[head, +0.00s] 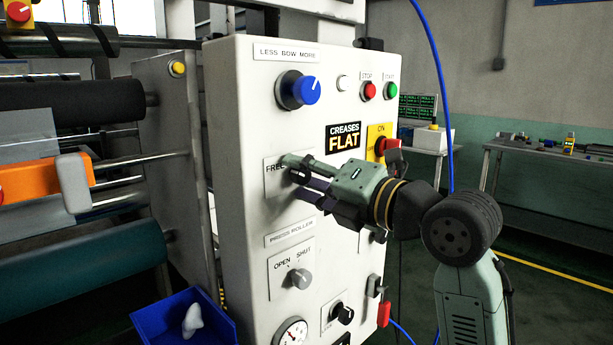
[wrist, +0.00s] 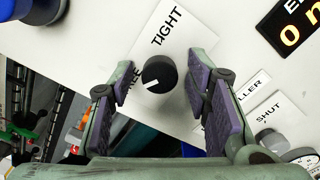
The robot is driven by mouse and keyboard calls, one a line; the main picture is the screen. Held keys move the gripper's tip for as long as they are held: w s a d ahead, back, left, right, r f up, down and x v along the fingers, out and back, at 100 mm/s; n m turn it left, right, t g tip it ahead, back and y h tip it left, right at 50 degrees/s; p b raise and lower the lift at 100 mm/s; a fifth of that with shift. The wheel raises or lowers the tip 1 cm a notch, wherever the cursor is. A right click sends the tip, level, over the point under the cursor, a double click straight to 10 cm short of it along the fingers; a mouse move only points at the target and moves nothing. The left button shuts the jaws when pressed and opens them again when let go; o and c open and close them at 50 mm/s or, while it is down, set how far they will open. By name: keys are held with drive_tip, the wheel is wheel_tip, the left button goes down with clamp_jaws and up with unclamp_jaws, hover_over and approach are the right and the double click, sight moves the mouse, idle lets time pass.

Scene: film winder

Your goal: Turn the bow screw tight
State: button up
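The black bow-screw knob (wrist: 158,73) sits on a white plate marked FREE and TIGHT. Its white pointer line is towards the FREE side in the wrist view. My gripper (wrist: 160,85) is open, with one purple-padded finger on either side of the knob. A gap shows between the knob and each finger. In the head view my gripper (head: 292,172) is at the FREE/TIGHT plate (head: 272,180) on the white panel, and it hides the knob and the word TIGHT. How deep the fingers reach around the knob I cannot tell.
The white panel (head: 240,130) also carries a blue LESS BOW MORE knob (head: 300,90), a CREASES FLAT display (head: 342,137), stop and start buttons, a red switch (head: 387,146) and an OPEN/SHUT knob (head: 299,277). Rollers stand at left; a blue bin (head: 165,322) is below.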

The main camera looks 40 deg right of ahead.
clamp_jaws()
idle(0.3)
drive_tip(key=shift+m, duration=0.3)
drive_tip(key=m+b, duration=0.2)
drive_tip(key=m, duration=0.1)
drive_tip(key=shift+a+m, duration=0.1)
drive_tip(key=shift+m, duration=0.2)
drive_tip(key=m+b, duration=0.1)
drive_tip(key=m, duration=1.1)
drive_tip(key=shift+r+m, duration=0.1)
drive_tip(key=shift+m, duration=0.3)
drive_tip(key=m, duration=0.3)
drive_tip(key=shift+m+p, duration=0.35)
drive_tip(key=shift+m, duration=1.75)
